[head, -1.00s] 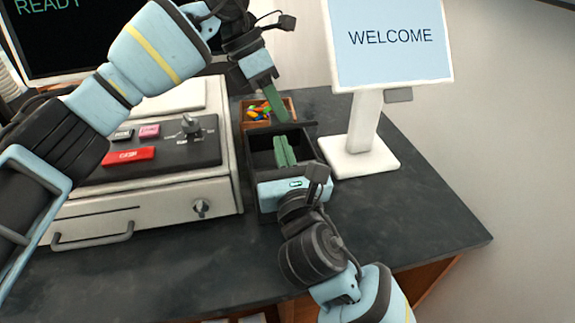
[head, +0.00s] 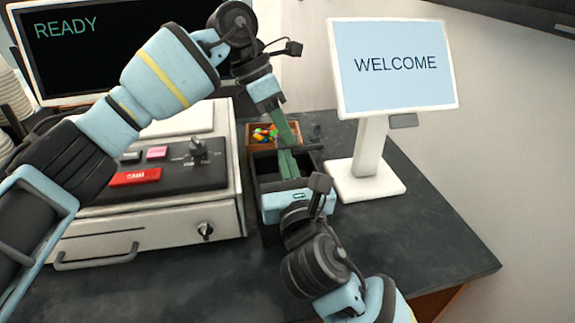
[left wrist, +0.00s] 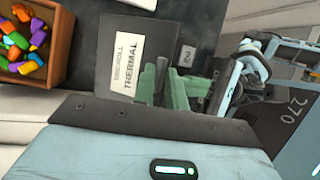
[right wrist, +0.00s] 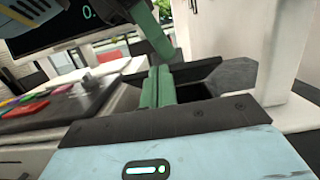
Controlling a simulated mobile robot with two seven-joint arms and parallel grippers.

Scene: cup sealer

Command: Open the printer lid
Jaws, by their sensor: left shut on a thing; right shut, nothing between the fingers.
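The printer is a small dark box (head: 268,217) right of the cash register. Its top shows a dark hollow, with a dark lid panel (head: 312,147) along the back; how far it is raised is hard to tell. In the left wrist view a dark panel with a white THERMAL label (left wrist: 126,65) lies beyond the fingers. My left gripper (head: 290,141) comes down from behind and is shut on the lid's edge; the contact is partly hidden. My right gripper (head: 288,163) is shut and empty, its green fingers over the hollow, as the right wrist view (right wrist: 158,88) shows.
The cash register (head: 150,215) stands close on the left. A wooden box of colourful pieces (head: 262,134) sits behind the printer. A white WELCOME screen (head: 395,65) stands on the right. The front right counter (head: 430,240) is clear.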

